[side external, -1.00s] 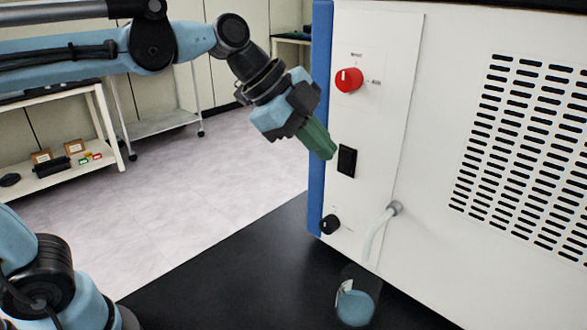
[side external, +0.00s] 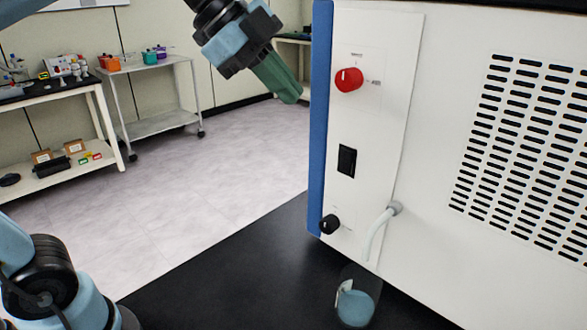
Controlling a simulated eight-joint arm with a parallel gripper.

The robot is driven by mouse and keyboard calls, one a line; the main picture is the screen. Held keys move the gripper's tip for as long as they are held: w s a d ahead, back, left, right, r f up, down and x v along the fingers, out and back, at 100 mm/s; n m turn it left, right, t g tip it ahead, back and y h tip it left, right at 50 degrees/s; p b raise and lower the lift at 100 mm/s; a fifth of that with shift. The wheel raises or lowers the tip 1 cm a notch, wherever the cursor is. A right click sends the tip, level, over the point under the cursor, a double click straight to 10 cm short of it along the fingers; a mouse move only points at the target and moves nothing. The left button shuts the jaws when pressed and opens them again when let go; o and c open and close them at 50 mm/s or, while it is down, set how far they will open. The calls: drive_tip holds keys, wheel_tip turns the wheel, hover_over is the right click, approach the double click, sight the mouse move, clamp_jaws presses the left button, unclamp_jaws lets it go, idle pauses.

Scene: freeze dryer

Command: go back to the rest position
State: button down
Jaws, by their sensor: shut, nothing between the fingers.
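My gripper (side external: 290,94) is in the upper middle of the side external view. Its green fingers are shut with nothing between them and point down to the right. It hangs in the air left of the freeze dryer (side external: 450,225), apart from its blue edge. The white side panel carries a red knob (side external: 349,80), a black rocker switch (side external: 347,160) and a small black knob (side external: 330,224). The upper part of my arm is cut off by the top of the picture.
A white hose (side external: 375,236) runs from the panel down to a beaker (side external: 356,304) of bluish liquid on the black bench (side external: 225,275). A white cart (side external: 160,124) and a shelf table (side external: 70,177) stand behind.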

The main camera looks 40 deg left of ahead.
drive_tip(key=shift+f, duration=0.1)
drive_tip(key=s+a+f+n+y, duration=0.1)
drive_tip(key=s+a+f+n, duration=0.1)
drive_tip(key=f+n, duration=0.3)
drive_tip(key=s+a+f+n+y, duration=0.1)
drive_tip(key=a+f+n+y, duration=0.1)
drive_tip(key=f+n, duration=0.4)
drive_tip(key=s+a+f+n+t+y, duration=0.1)
drive_tip(key=a+f+n, duration=0.3)
drive_tip(key=f, duration=0.6)
drive_tip(key=shift+s+f+n+y, duration=0.15)
drive_tip(key=shift+s+n+y, duration=0.35)
drive_tip(key=shift+s+n, duration=0.3)
